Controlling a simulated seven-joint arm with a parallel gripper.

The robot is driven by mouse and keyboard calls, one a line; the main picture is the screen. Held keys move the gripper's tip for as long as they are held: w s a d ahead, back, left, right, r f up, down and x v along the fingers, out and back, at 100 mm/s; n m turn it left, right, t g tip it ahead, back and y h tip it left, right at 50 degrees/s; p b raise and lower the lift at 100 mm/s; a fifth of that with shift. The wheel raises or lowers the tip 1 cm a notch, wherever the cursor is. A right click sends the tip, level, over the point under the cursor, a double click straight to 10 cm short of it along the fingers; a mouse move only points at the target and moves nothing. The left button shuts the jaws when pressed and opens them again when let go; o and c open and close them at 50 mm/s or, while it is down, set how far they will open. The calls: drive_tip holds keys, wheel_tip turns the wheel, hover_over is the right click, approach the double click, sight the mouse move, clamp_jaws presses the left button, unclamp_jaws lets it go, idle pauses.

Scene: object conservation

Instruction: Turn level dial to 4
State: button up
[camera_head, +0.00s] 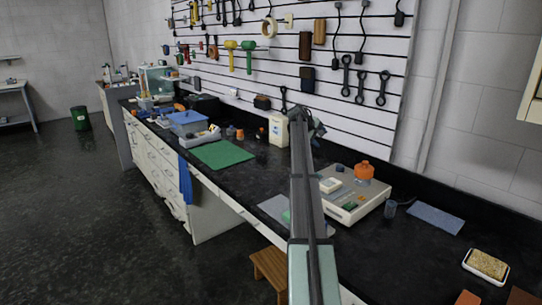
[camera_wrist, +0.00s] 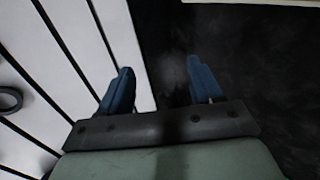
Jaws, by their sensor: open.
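A beige device (camera_head: 372,208) stands on the black bench to the right of my arm. Small dark and green parts show on its top, but I cannot tell which, if any, is the level dial or what it is set to. An orange-topped clear vessel (camera_head: 365,171) sits on the device. My gripper (camera_head: 316,125) is near the wall panel, beyond and to the left of the device. In the wrist view my gripper (camera_wrist: 157,80) has two blue fingers spread apart with nothing between them. No dial shows in the wrist view.
A slatted tool wall (camera_head: 275,70) rises behind the bench. A beige container (camera_head: 278,131) stands close to my gripper. A blue-grey mat (camera_head: 436,218) and a sponge on a dish (camera_head: 487,264) are right.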

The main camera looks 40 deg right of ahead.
drive_tip(key=w+a+f+n, duration=0.1)
drive_tip(key=w+a+f, duration=0.3)
drive_tip(key=w+a, duration=0.3)
drive_tip(key=w+a+f+n+t, duration=0.1)
drive_tip(key=w+a+f, duration=0.4)
drive_tip(key=w+a, duration=0.2)
drive_tip(key=shift+w+a+n+y, duration=0.3)
drive_tip(key=shift+a+n, duration=0.1)
drive_tip(key=shift+a, duration=0.65)
